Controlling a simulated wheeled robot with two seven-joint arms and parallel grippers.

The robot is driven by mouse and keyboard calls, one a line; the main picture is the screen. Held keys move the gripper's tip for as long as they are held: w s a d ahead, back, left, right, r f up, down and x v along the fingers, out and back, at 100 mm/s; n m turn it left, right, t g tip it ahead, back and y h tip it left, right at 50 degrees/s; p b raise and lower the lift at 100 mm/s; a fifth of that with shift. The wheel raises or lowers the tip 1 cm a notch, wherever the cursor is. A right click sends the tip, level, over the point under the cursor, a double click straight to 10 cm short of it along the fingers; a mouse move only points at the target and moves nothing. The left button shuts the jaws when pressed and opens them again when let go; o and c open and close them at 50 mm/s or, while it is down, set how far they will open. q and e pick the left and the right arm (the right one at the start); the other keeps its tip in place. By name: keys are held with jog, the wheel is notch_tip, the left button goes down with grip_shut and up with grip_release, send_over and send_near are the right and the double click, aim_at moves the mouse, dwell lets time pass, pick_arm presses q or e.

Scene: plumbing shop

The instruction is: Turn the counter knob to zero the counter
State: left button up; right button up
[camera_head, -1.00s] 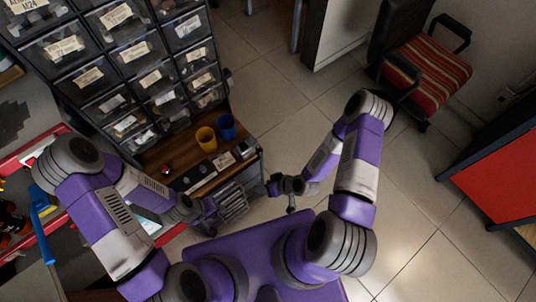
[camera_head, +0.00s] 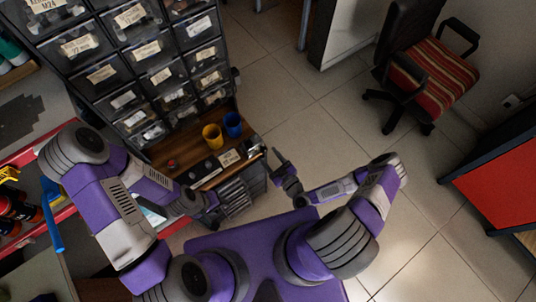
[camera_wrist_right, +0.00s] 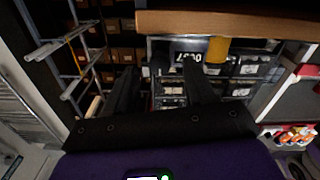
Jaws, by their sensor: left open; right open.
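The counter (camera_wrist_right: 188,57) shows upside down in the right wrist view, a dark box with pale digits beside the wooden shelf edge. In the head view it appears to be the small dark box (camera_head: 251,147) at the shelf's right end. Its knob is too small to make out. My right gripper (camera_head: 273,161) is open and empty, just right of and apart from that box. In the right wrist view its two dark fingers (camera_wrist_right: 161,76) stand apart, with the counter beyond them. My left gripper (camera_head: 211,200) is open near the shelf's front edge, lower left of the right one.
A yellow cup (camera_head: 212,136) and a blue cup (camera_head: 232,124) stand on the wooden shelf (camera_head: 190,150). Labelled drawers (camera_head: 145,50) rise behind it. A striped chair (camera_head: 437,75) and a red cabinet (camera_head: 500,180) stand right. Tiled floor between is free.

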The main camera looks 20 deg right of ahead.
jog(key=shift+x, duration=0.8)
grip_shut()
